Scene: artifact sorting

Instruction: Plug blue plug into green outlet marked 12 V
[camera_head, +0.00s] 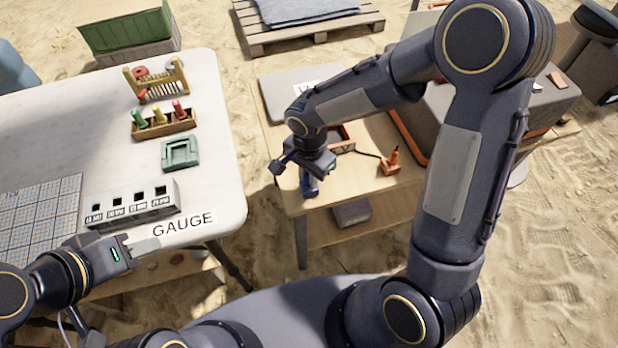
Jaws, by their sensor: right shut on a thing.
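My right gripper (308,170) is over the left front part of the wooden table (317,196). It is shut on a small blue thing, which looks like the blue plug (308,188); the gripper hides much of it. I cannot make out a green outlet marked 12 V. A grey panel or case (275,98) at the back of the wooden table bears a white label, partly hidden by my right arm and unreadable. My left gripper (143,246) is at the front edge of the white table, beside the GAUGE label; its finger gap is unclear.
An orange plug-like thing (390,163) with a dark cable stands on the wooden table. A gap separates the tables.

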